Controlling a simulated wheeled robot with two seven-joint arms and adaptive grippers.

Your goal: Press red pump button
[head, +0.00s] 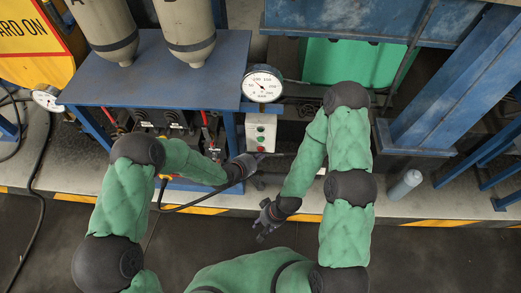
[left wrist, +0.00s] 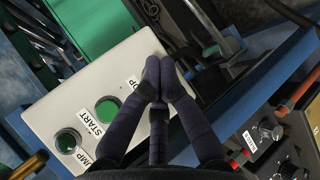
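The pump control box (head: 262,124) is a pale panel on the blue frame, below a round gauge. In the left wrist view the box face (left wrist: 95,75) has a green lamp (left wrist: 68,140), a green button (left wrist: 108,108) by a START label, and a partly covered STOP label. My left gripper (head: 256,158) has its dark fingers drawn together (left wrist: 158,75) over the STOP end, hiding the red button there; contact cannot be told. My right gripper (head: 268,220) is open and empty, lower right of the box.
A pressure gauge (head: 262,84) sits just above the box. A blue table (head: 170,75) carries two tanks at left. A black cable (head: 190,205) runs along the floor near the left arm. A grey cylinder (head: 405,185) stands at right. The dark floor (head: 430,260) is open in front.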

